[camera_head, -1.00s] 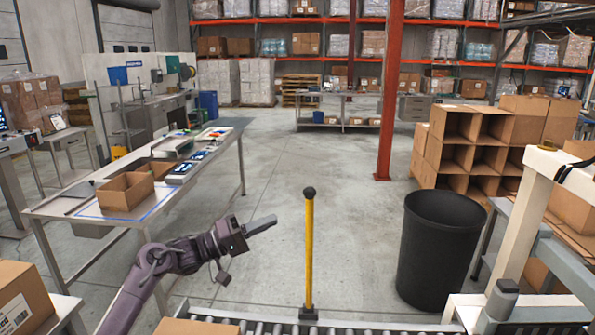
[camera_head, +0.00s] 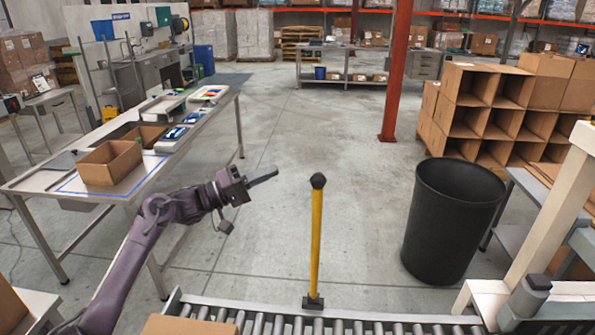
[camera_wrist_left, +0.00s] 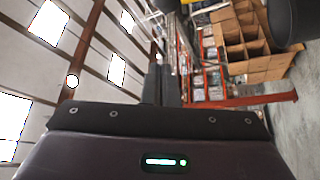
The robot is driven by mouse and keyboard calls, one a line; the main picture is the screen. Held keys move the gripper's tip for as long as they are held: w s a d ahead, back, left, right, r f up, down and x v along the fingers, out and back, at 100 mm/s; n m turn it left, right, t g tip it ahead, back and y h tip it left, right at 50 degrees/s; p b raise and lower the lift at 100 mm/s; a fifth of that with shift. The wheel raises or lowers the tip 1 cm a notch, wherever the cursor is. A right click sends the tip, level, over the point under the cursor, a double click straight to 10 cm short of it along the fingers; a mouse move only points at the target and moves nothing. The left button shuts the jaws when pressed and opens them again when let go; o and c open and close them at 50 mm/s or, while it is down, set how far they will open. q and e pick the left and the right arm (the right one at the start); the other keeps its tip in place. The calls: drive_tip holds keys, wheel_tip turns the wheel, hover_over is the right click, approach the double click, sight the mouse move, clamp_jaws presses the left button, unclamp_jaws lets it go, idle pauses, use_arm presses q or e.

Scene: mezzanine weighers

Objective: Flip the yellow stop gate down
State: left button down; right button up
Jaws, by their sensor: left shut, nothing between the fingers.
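The yellow stop gate (camera_head: 316,238) stands upright, a yellow bar with a black knob on top and a dark foot at the roller conveyor. My left gripper (camera_head: 276,173) is shut and empty, left of the knob and about level with it in the head view. A gap shows between the fingertips and the bar. In the left wrist view my shut fingers (camera_wrist_left: 159,80) point away from the camera, and I cannot make out the gate there. My right gripper is not in view.
The roller conveyor (camera_head: 262,322) runs along the front, with a cardboard box (camera_head: 188,326) on it. A black bin (camera_head: 452,220) stands right of the gate. A worktable (camera_head: 120,190) with an open carton (camera_head: 110,162) is at left. Open floor lies behind the gate.

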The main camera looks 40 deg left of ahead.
use_arm(q)
drive_tip(key=p+x, duration=0.5)
drive_tip(key=x, duration=0.5)
drive_tip(key=s+d+f+p, duration=0.2)
drive_tip(key=shift+s+d+f+p, duration=0.1)
drive_tip(key=shift+s+d+p, duration=0.05)
drive_tip(key=shift+s+p, duration=0.15)
drive_tip(key=shift+w, duration=0.1)
